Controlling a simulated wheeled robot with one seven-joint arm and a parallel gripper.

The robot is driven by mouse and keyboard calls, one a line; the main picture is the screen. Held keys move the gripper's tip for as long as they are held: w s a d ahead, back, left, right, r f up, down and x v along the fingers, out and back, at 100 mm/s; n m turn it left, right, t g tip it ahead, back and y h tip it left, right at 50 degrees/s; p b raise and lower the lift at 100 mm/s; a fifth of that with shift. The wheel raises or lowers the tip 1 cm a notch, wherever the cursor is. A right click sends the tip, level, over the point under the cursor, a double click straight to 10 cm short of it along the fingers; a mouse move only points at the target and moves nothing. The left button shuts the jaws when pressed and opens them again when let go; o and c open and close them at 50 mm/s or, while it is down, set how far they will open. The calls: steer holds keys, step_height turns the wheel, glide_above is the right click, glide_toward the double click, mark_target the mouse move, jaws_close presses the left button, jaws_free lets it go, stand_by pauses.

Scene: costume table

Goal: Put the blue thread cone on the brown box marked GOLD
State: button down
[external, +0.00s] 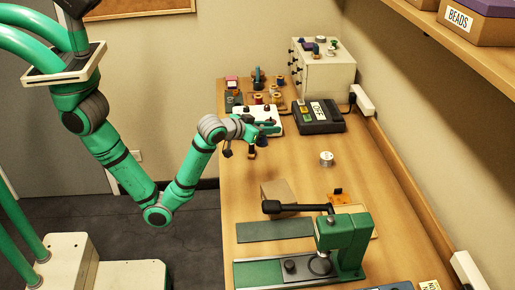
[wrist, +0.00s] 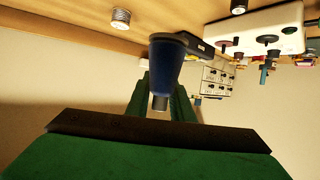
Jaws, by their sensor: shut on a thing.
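The blue thread cone (wrist: 167,65) is between the green fingers of my gripper (wrist: 160,102) in the wrist view, with a narrow grey end showing. My gripper (external: 257,137) is shut on it and holds it above the table's left side in the external view. There the cone is small and dark, and hard to make out. A plain brown box (external: 278,192) stands on the table nearer the camera, apart from the gripper. No GOLD marking is readable on any box in view.
A green press (external: 342,240) with a dark lever stands in front, by a dark green mat (external: 274,229). A silver tin (external: 326,158) stands mid-table. A black device (external: 318,117), a white drawer cabinet (external: 323,75) and several spools are at the back. A shelf holds a BEADS box (external: 470,25).

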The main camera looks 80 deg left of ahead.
steer(key=w+d+m+h, duration=0.1)
steer(key=d+m+h, duration=0.1)
steer(key=d, duration=0.4)
steer(key=w+d+f+m+t+h, duration=0.1)
steer(key=d+m+h, duration=0.1)
steer(key=d, duration=0.5)
steer(key=w+d+f+m+t+h, duration=0.1)
steer(key=d+m+h, duration=0.1)
steer(key=d, duration=0.5)
steer(key=shift+w+m+h, duration=0.4)
steer(key=shift+h, duration=0.2)
glide_above(289, 191)
steer(key=shift+f, duration=2.1)
steer(key=c, duration=1.6)
jaws_free()
steer(key=shift+f, duration=0.1)
steer(key=shift+o, duration=0.2)
steer(key=shift+v, duration=3.8)
steer(key=shift+f, duration=0.1)
